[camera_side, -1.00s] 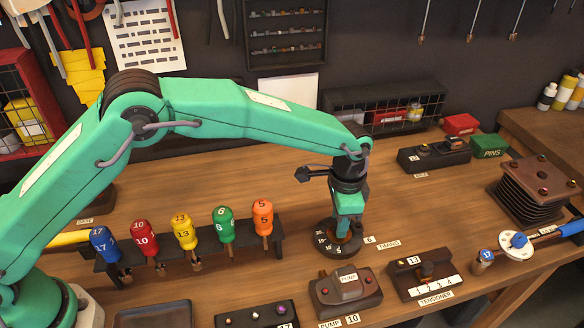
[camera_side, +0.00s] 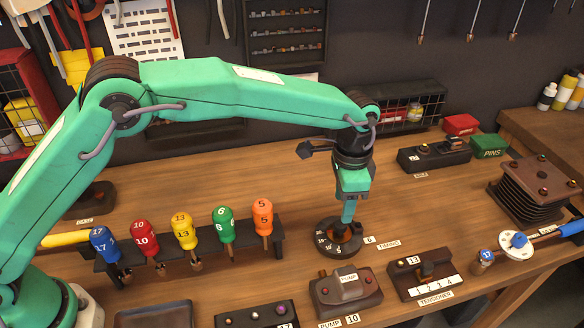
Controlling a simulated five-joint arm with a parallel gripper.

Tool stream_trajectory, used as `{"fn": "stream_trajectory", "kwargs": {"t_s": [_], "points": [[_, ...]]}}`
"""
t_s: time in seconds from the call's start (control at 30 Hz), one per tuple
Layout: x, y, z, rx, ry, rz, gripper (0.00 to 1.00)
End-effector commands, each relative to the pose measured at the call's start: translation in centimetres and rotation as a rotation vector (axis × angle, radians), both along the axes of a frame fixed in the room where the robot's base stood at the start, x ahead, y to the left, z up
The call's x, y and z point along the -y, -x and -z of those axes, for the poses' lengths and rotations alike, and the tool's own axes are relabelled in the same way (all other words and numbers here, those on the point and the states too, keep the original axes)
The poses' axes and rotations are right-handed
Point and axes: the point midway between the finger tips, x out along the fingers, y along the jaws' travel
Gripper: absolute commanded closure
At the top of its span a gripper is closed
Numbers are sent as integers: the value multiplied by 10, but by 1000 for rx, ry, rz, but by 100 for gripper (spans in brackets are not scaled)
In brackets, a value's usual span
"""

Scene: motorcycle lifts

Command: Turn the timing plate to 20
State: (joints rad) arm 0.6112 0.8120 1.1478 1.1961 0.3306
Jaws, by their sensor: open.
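The timing plate (camera_side: 326,246) is a dark round dial with white numbers around its rim, lying flat on the bench beside a "6" tag and a "TIMING" label (camera_side: 389,245). Its numbers are too small to read surely. My gripper (camera_side: 348,216) points down just above the plate's centre, where a brownish knob (camera_side: 338,230) partly shows. The gripper is open; its jaws are seen edge-on, and whether they touch the knob I cannot tell.
A rack (camera_side: 280,240) of numbered coloured screwdrivers stands left of the plate. The pump block (camera_side: 346,290) and tensioner block (camera_side: 424,276) sit in front. The axle block (camera_side: 434,155) is behind to the right.

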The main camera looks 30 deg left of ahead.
Motion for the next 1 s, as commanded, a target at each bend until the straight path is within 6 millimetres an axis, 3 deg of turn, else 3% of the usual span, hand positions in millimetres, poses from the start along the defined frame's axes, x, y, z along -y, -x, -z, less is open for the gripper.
{"fn": "stream_trajectory", "kwargs": {"t_s": [0.2,0.67,0.87,1.0], "points": [[0,0,-17,0,0,-1,52],[-2,-1,-21,1,1,-4,52],[-17,-1,-37,16,11,-36,52],[-38,0,-59,39,26,-83,52]]}}
